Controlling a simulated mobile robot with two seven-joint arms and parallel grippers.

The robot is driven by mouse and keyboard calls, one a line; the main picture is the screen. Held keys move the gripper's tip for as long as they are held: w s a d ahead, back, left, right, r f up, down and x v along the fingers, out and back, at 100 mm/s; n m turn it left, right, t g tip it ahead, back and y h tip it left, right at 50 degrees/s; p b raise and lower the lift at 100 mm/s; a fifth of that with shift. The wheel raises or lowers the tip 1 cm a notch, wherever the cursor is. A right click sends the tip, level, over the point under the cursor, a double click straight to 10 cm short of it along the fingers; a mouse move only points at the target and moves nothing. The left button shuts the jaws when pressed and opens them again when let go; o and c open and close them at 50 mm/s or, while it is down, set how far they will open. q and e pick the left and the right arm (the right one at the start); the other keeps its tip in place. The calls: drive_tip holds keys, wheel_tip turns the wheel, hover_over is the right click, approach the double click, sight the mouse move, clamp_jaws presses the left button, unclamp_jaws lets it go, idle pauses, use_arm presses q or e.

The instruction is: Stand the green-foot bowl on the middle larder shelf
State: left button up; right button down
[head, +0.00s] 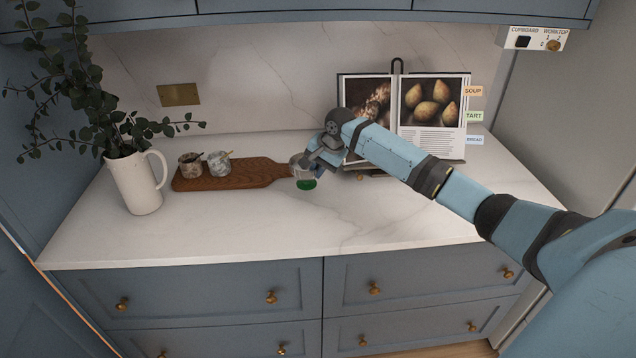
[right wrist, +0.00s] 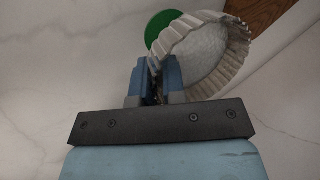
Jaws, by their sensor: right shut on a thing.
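The green-foot bowl (head: 298,172) is pale, with a green foot (head: 306,184) on its underside, over the worktop by the board's handle end. In the right wrist view the bowl (right wrist: 212,66) shows a fluted wall and a grey inside. My right gripper (head: 311,160) is shut on the bowl's wall, as the right wrist view (right wrist: 158,84) also shows. The foot shows beyond the wall there. I cannot tell whether the foot touches the worktop. My left gripper and the larder shelves are not in view.
A wooden board (head: 236,180) bears two small marbled pots (head: 191,166). A white jug (head: 133,184) with leafy stems stands at the left. An open cookbook (head: 432,105) on a stand is behind my right arm. The front worktop (head: 240,230) is clear.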

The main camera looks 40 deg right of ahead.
drive_tip(key=shift+f, duration=2.3)
drive_tip(key=c, duration=1.2)
unclamp_jaws()
drive_tip(key=shift+f, duration=0.15)
